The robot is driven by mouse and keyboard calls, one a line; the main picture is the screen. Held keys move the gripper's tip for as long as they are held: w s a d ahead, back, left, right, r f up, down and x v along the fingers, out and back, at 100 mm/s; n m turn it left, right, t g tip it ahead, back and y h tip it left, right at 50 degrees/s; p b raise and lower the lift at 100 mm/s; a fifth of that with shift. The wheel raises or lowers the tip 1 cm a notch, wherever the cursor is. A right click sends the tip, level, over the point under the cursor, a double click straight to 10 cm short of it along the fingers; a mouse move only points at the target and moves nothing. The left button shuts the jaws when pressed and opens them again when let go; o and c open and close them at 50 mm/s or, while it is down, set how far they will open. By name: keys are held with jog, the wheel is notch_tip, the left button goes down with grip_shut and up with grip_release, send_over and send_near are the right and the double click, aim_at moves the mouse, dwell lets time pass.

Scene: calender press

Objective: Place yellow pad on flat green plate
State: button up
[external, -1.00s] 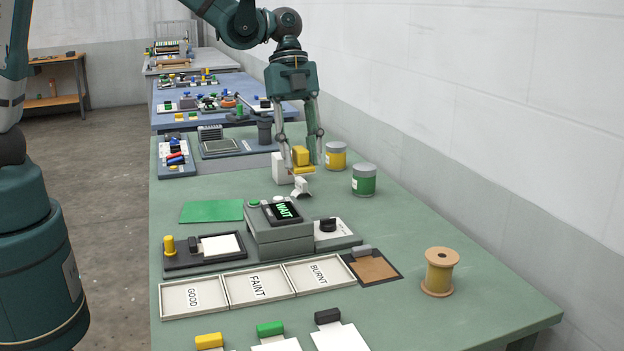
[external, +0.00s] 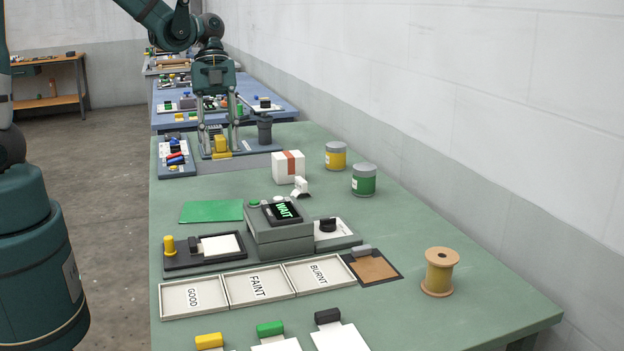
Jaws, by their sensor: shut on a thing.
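My gripper (external: 219,151) is shut on the yellow pad (external: 221,144), a small yellow block with a wider yellow base. It holds the pad upright at the far end of the green table, in front of or over the blue tray with the grey panel; I cannot tell whether the pad touches it. A flat green plate (external: 212,211) lies on the table, nearer the camera and below the gripper in the picture. The plate is bare, and the gripper is well apart from it.
A grey console (external: 280,236) reading "WAIT" stands right of the plate. A white box with a red band (external: 288,167), a yellow can (external: 336,156) and a green can (external: 364,180) stand to the right. Labelled trays (external: 259,285) and a spool (external: 439,271) are nearer.

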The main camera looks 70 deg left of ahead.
jog(key=s+a, duration=0.2)
jog(key=s, duration=0.1)
send_over(213, 212)
jog(key=a, duration=0.1)
jog(key=shift+a+f, duration=0.2)
jog(key=shift+f, duration=2.45)
jog(key=shift+f+b, duration=0.45)
jog(key=shift+f, duration=2.45)
jog(key=shift+f, duration=0.1)
jog(key=shift+f+b, duration=0.35)
jog(key=shift+f, duration=1.65)
jog(key=shift+f, duration=0.15)
